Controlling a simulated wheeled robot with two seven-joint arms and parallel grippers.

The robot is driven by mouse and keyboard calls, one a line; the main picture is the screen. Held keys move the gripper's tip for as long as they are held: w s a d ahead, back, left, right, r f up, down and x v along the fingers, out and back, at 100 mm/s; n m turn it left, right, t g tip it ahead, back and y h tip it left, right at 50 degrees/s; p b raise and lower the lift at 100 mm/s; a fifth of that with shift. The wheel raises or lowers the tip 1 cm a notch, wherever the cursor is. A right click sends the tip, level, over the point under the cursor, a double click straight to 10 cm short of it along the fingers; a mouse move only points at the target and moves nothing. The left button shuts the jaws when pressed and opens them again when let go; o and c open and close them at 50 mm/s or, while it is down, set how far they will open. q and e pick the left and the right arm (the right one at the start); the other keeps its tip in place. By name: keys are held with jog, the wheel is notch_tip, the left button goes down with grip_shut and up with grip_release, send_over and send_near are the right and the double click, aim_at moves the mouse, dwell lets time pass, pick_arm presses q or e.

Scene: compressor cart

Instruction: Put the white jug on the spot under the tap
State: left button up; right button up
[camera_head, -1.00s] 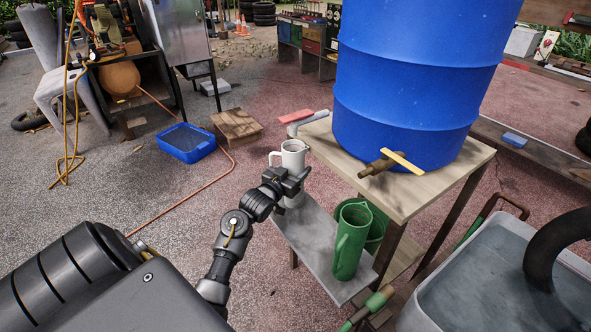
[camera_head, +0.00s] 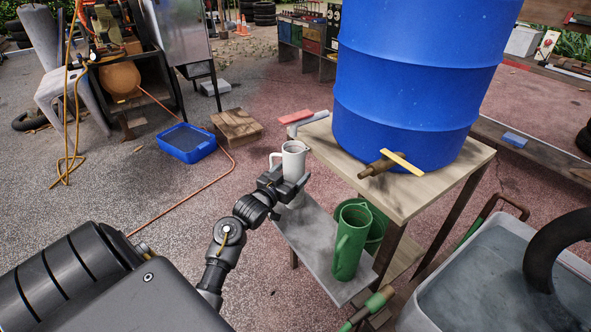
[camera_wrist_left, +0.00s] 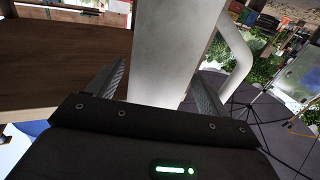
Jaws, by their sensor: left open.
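The white jug (camera_head: 292,159) stands upright at the left end of the grey lower shelf (camera_head: 318,244), its handle to the left in the head view. A grey tap with a red handle (camera_head: 305,121) sticks out from the stand just above and behind it. My left gripper (camera_head: 287,186) is open, its two fingers on either side of the jug's body. In the left wrist view the jug (camera_wrist_left: 170,55) is between the fingers, with its handle at the right. The gripper hides part of the jug's lower body. My right gripper is not in view.
A blue barrel (camera_head: 415,75) with a brass tap (camera_head: 378,166) stands on the wooden top (camera_head: 430,185). Green jugs (camera_head: 350,243) stand on the lower shelf to the right. A water tub (camera_head: 480,300) is at the lower right.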

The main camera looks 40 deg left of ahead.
pick_arm(q)
jog(key=s+d, duration=0.1)
jog(key=s, duration=0.8)
jog(key=shift+s, duration=0.25)
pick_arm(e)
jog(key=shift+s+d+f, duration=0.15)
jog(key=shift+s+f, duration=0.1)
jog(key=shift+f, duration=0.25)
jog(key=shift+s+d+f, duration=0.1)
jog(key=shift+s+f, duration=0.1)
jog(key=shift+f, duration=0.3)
